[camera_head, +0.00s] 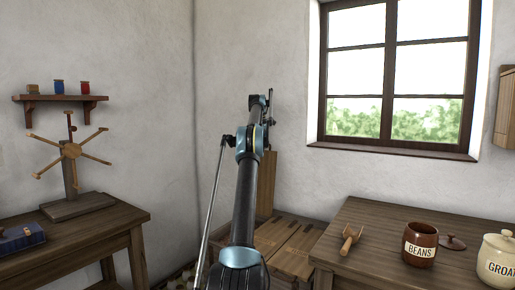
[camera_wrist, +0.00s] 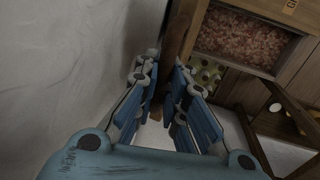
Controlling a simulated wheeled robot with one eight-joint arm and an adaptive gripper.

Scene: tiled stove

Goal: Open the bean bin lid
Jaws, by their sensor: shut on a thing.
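The bean bin (camera_wrist: 243,38) shows open in the wrist view, with reddish-brown beans inside. Its wooden lid (camera_wrist: 180,30) stands up, seen nearly edge-on at the left of the opening. In the head view the lid (camera_head: 268,180) is an upright wooden panel in the corner, partly behind my arm. My gripper (camera_wrist: 166,82) has its blue fingers closed in on the lid's edge, one on each side. The exact contact is partly hidden by the fingers. In the head view my arm hides much of the bin.
Closed wooden lids (camera_head: 290,240) lie right of the upright lid. A table (camera_head: 375,215) at the right holds a wooden scoop (camera_head: 350,239), a brown BEANS jar (camera_head: 420,244) and a GROATS jar (camera_head: 497,258). A bench (camera_head: 110,232) stands left. The white wall is close beside my gripper.

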